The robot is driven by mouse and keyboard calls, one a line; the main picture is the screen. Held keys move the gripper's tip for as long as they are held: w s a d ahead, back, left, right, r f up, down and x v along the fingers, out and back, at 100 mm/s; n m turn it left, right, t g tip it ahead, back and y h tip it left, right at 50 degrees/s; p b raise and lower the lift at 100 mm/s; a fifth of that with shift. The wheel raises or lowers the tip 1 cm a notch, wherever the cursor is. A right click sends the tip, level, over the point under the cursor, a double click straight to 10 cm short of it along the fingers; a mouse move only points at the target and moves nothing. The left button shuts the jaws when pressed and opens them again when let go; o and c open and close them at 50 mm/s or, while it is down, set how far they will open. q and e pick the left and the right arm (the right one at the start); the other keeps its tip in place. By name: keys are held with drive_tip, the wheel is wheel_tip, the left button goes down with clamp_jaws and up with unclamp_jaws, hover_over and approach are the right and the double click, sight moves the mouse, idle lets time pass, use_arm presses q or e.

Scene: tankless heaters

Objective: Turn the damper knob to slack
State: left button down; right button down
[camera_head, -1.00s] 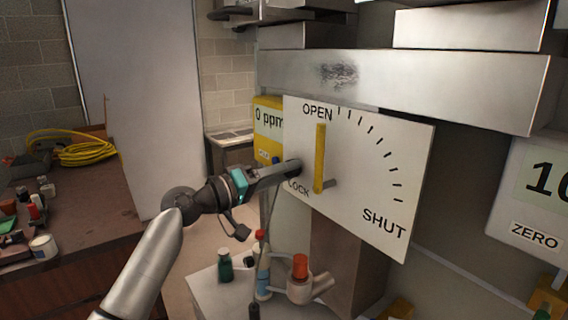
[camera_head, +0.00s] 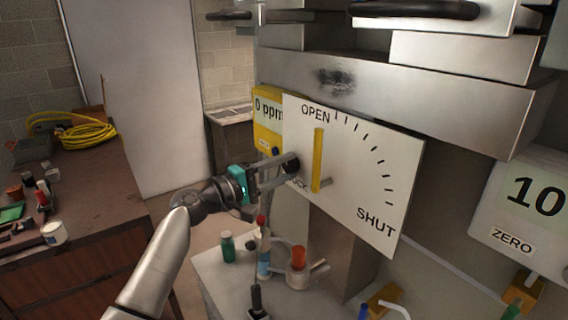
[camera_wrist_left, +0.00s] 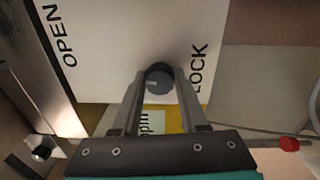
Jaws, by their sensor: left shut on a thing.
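The white damper panel (camera_head: 358,180) carries the words OPEN, SHUT and LOCK with an arc of tick marks. Its yellow lever (camera_head: 318,160) stands upright, pointing at OPEN. A small dark round knob (camera_head: 291,163) sits at the panel's left edge by LOCK; in the left wrist view the grey knob (camera_wrist_left: 158,80) lies between the fingertips. My left gripper (camera_head: 287,168) is shut on this knob, one finger on each side; it also shows in the left wrist view (camera_wrist_left: 159,84). The gripper partly covers LOCK in the head view. My right gripper is not in view.
A yellow meter reading 0 ppm (camera_head: 267,122) sits behind the panel's left edge. A white display reading 10 (camera_head: 528,205) is at right. Bottles and an orange-capped fitting (camera_head: 298,262) stand on the bench below. A metal box (camera_head: 400,95) overhangs the panel.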

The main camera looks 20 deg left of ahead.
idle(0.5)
use_arm(q)
drive_tip(key=shift+c, duration=2.2)
unclamp_jaws()
drive_tip(key=b+v, duration=0.4)
drive_tip(key=v, duration=1.1)
drive_tip(key=shift+s+a+f, duration=0.1)
drive_tip(key=shift+f, duration=0.05)
